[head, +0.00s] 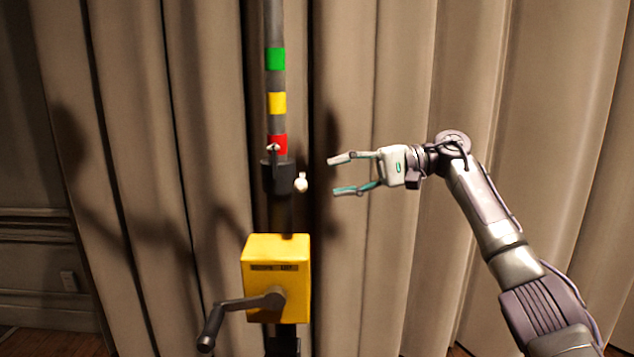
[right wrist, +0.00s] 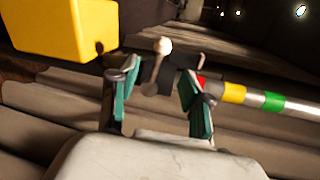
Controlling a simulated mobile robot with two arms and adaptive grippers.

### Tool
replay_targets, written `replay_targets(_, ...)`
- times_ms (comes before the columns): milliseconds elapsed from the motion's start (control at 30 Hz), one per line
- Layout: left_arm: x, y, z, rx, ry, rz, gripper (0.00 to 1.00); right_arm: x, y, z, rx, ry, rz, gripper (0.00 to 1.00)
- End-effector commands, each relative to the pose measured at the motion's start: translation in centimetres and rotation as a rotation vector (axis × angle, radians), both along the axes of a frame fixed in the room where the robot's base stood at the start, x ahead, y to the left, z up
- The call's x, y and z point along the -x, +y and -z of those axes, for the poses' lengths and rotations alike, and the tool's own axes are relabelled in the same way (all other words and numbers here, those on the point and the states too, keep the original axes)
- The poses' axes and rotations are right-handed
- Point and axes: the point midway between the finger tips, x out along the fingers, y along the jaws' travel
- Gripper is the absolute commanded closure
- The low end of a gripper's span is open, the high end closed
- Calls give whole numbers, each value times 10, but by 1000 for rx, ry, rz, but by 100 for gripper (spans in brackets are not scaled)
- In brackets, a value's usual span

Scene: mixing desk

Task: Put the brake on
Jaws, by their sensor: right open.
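A black collar (head: 279,177) sits on an upright pole (head: 276,82) and carries a small brake lever with a pale round knob (head: 301,182) on its right side. My right gripper (head: 335,175) is open and empty, its fingers pointing left at the knob with a gap between. In the right wrist view the knob (right wrist: 165,47) and its short lever show between and beyond the two fingertips (right wrist: 160,88), with the dark collar behind. Nothing shows a finger touching the lever. My left gripper is not in view.
A yellow winch box (head: 276,262) with a dark crank handle (head: 240,305) is below the collar. Green (head: 276,59), yellow (head: 277,103) and red (head: 278,144) bands mark the pole above. Beige curtains (head: 400,80) hang behind.

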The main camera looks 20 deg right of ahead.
Motion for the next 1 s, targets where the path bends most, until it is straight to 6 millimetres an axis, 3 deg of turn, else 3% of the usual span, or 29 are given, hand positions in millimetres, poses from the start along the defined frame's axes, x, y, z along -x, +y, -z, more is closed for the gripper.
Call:
replay_targets(133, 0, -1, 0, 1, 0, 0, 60, 7, -27, -6, -1, 1, 1, 52)
replay_targets(333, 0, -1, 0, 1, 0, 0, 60, 13, -44, -10, 0, -1, -2, 52)
replay_targets(867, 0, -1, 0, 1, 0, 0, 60, 13, -46, -9, -3, 6, -2, 52)
replay_targets(1000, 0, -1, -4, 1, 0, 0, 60, -5, -34, 18, -121, 159, 37, 52)
